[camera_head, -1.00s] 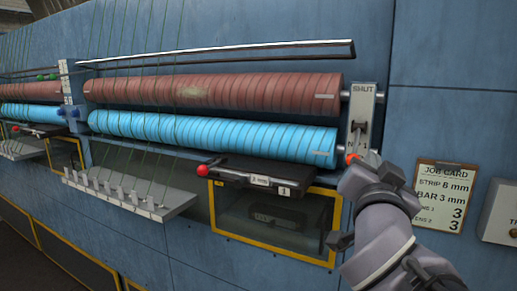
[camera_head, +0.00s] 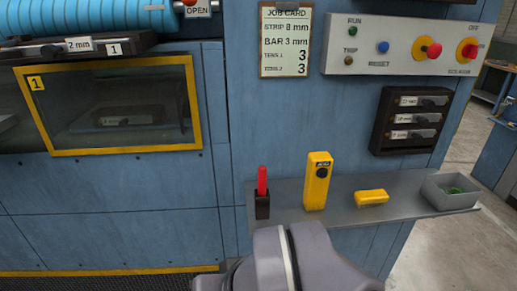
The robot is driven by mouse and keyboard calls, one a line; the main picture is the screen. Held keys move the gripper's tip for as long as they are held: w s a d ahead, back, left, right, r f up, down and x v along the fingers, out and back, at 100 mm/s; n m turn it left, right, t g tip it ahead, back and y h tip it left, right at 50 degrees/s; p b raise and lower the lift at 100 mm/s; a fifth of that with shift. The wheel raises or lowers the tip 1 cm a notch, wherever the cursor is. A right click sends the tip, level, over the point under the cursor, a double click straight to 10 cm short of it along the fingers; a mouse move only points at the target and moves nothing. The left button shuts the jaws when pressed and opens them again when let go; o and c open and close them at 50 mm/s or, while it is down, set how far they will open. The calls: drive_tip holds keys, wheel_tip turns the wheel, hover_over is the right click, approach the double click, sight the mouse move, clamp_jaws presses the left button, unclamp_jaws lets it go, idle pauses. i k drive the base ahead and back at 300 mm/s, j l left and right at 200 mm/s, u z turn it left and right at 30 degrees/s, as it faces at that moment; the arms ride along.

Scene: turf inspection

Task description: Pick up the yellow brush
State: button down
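A low yellow block-like piece (camera_head: 371,197), which looks like the yellow brush, lies on the grey shelf (camera_head: 287,212) on the blue machine front. Its bristles cannot be made out. A taller yellow case (camera_head: 317,182) with a dark round knob and a small label stands upright to its left. My arm shows at the bottom middle, in front of the shelf. My gripper's fingers are out of the picture, so their state and any load are hidden.
A red-handled tool stands in a black holder (camera_head: 262,206) at the shelf's left end. A grey bin (camera_head: 450,190) with green bits stands at the right end. A dark rack (camera_head: 409,121) and control panel (camera_head: 413,45) are above. Open floor shows at right.

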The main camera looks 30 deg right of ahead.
sight(364, 199)
drive_tip(key=z, duration=1.95)
drive_tip(key=u, duration=2.15)
drive_tip(key=z, duration=2.15)
drive_tip(key=i+l+u, duration=0.25)
drive_tip(key=i+u, duration=0.2)
drive_tip(key=i+l+u, duration=0.3)
drive_tip(key=u, duration=0.2)
